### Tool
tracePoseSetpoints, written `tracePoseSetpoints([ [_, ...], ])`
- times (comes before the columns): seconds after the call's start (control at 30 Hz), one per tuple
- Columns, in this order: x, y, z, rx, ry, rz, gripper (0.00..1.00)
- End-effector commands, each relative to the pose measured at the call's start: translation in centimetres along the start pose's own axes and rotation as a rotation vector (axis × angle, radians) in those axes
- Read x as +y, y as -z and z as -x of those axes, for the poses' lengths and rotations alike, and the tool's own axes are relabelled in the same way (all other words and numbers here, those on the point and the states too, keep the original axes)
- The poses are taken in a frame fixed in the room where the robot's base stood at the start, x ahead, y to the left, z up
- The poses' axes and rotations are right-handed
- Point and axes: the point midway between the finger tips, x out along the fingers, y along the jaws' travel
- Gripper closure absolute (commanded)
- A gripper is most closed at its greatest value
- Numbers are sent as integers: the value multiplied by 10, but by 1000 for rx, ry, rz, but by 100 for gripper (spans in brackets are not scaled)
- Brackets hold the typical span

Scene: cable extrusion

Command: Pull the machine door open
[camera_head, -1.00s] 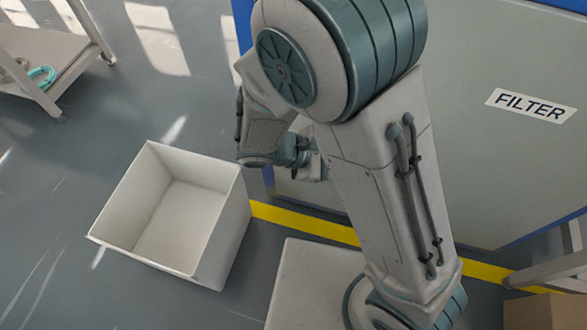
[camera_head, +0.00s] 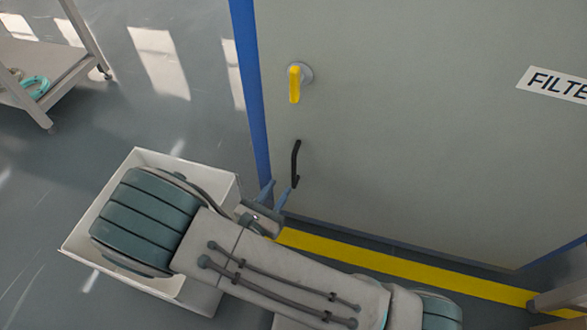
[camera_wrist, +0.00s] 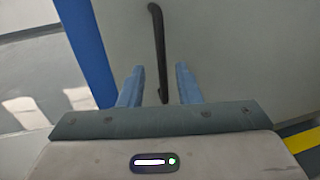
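The machine door (camera_head: 400,120) is a large grey panel in a blue frame, and it looks closed. A black bar handle (camera_head: 296,163) stands upright near its left edge, with a yellow lever (camera_head: 295,84) on a round grey base above it. My gripper (camera_head: 276,190) is at the lower end of the handle. In the wrist view, the gripper (camera_wrist: 157,75) is open, with its blue fingers on either side of the black handle (camera_wrist: 159,45). Gaps show between handle and fingers.
An open white bin (camera_head: 85,223) stands on the floor under my arm, partly hidden by it. A metal shelf (camera_head: 50,75) holding a teal ring is at the upper left. A yellow floor line (camera_head: 400,273) runs below the door. A FILTER label (camera_head: 555,84) is on the door.

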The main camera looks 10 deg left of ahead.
Motion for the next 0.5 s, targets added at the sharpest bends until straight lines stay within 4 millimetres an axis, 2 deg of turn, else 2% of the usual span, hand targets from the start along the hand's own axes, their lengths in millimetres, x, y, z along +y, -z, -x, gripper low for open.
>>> tracePoseSetpoints([
  [0.03, -1, 2, -12, -2, 4, 0, 70],
  [0.2, -1, 3, -48, -1, 5, -1, 70],
  [0.33, -1, 2, -69, 0, 4, -1, 70],
  [0.5, 0, 1, -85, 0, 2, -1, 70],
])
